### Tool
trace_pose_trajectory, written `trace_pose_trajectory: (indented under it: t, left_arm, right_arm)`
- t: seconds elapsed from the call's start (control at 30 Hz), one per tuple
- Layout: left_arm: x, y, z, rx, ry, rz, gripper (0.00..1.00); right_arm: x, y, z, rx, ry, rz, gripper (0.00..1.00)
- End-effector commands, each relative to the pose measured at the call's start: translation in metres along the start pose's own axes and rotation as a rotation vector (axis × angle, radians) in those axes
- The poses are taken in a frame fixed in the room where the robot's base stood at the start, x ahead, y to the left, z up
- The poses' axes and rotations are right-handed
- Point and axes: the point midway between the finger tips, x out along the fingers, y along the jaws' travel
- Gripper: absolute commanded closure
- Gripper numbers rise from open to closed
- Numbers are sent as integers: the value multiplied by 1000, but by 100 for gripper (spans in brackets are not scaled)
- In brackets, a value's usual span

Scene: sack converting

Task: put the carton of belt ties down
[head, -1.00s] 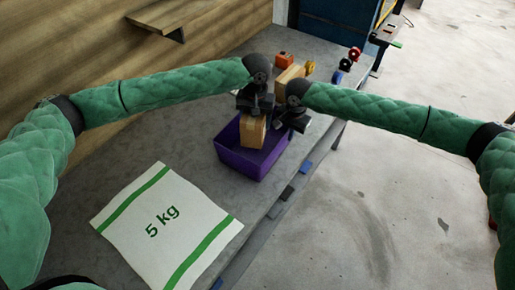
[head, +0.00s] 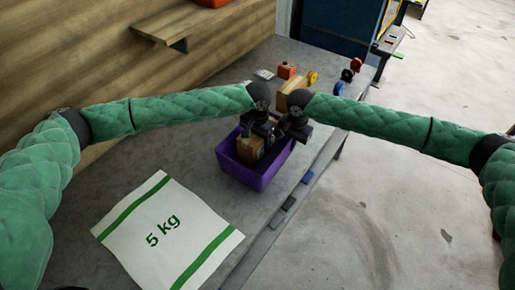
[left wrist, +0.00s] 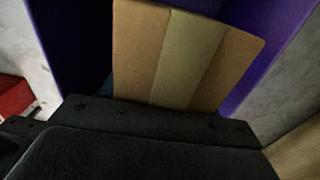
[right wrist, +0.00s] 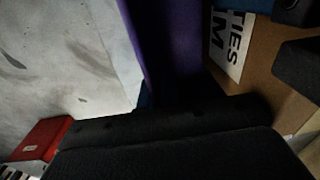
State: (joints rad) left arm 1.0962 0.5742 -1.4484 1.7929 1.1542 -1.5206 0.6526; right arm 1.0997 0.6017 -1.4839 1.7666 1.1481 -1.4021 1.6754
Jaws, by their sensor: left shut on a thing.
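The carton of belt ties (head: 249,150) is a brown cardboard box with a paler tape strip. It is inside the purple bin (head: 262,181), with its lower part hidden by the bin's wall. My left gripper (head: 259,130) is shut on the carton from above. The carton fills the top of the left wrist view (left wrist: 185,55) between purple walls. My right gripper (head: 293,132) is beside the left one, over the bin's right side; its fingertips are unclear. In the right wrist view the carton (right wrist: 262,95) shows a white label reading "TIES M".
A white sack marked "5 kg" (head: 165,238) lies flat on the grey bench (head: 120,180) in front. Behind the bin are another carton (head: 296,88), an orange item (head: 287,71) and a yellow roll (head: 312,77). A wooden shelf (head: 185,27) juts from the wall.

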Motion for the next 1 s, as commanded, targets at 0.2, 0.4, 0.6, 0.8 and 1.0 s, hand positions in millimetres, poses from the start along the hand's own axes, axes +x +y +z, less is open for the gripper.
trace_pose_trajectory:
  t: [0.2,0.4,0.6,0.8,1.0]
  left_arm:
    - [20,0,0,0,0,0,74]
    - [38,0,0,0,2,-1,74]
    - [38,0,0,0,2,-1,74]
    - [40,0,0,0,1,-1,25]
    - [40,0,0,0,1,-1,17]
  right_arm:
    - [0,0,0,0,0,0,100]
    - [0,0,0,0,0,0,100]
    - [0,0,0,0,0,0,100]
    - [0,0,0,0,0,0,100]
    - [0,0,0,0,0,0,100]
